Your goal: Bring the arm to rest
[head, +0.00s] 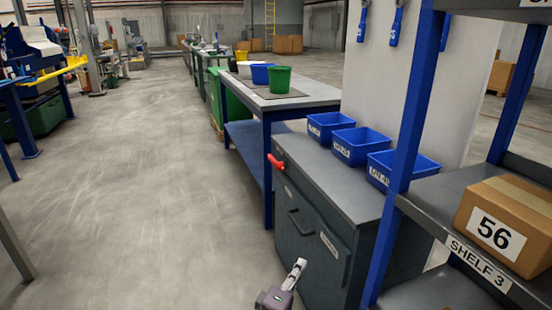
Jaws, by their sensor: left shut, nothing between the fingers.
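My left gripper (295,272) shows at the bottom edge of the head view, right of the middle. Its fingers are together with nothing between them, pointing up and slightly right in the picture. It appears in front of the lower part of the grey cabinet (318,246); I cannot tell how far apart they are. The rest of the left arm is below the picture's edge. My right gripper is not in view.
A red handle (276,162) sticks out of the cabinet's side. Blue bins (357,147) stand on its top. At right, a shelf rack with a blue post (402,150) holds a box marked 56 (497,236). Open concrete floor (130,190) lies to the left.

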